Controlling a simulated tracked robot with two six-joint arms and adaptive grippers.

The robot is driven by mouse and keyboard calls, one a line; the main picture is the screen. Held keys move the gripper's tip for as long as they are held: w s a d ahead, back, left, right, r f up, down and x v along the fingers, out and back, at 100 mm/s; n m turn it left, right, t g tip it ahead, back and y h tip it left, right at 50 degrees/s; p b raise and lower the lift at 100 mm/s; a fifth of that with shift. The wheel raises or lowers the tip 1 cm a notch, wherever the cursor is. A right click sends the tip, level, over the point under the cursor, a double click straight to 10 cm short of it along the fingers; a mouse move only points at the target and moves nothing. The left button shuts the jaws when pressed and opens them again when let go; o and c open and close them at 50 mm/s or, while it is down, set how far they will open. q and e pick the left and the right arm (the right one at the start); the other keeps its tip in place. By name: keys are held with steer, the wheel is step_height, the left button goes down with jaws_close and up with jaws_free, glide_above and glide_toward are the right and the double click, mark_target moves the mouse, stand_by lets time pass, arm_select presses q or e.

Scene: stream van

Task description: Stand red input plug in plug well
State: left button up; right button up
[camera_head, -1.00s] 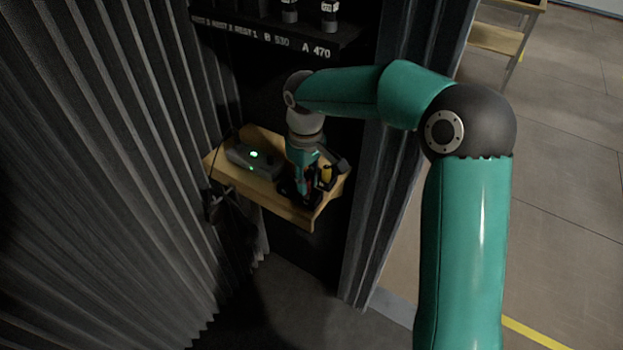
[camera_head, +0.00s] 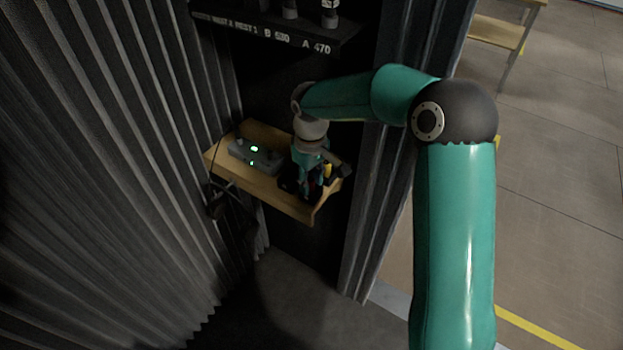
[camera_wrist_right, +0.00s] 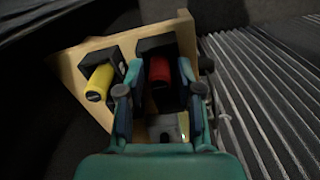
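The red input plug (camera_wrist_right: 186,70) shows in the right wrist view, at a black block (camera_wrist_right: 156,43) on the wooden shelf (camera_wrist_right: 120,38). The plug's lower end and the well's opening are hidden. In the head view my right gripper (camera_head: 307,182) points down at the shelf's right part, covering much of the blocks. My left gripper is not in view.
A yellow plug (camera_wrist_right: 99,82) sits in another black block (camera_wrist_right: 97,59). A grey box (camera_head: 257,156) with green lights stands on the shelf's left part. Ribbed curtains (camera_head: 110,170) flank the alcove, and a labelled upper shelf (camera_head: 275,33) hangs above.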

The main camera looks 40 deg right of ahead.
mark_target(311, 181)
steer(key=shift+o, duration=0.3)
step_height(311, 181, up, 12)
steer(key=shift+r, duration=0.15)
stand_by(0.4)
steer(key=shift+s, duration=0.1)
stand_by(0.4)
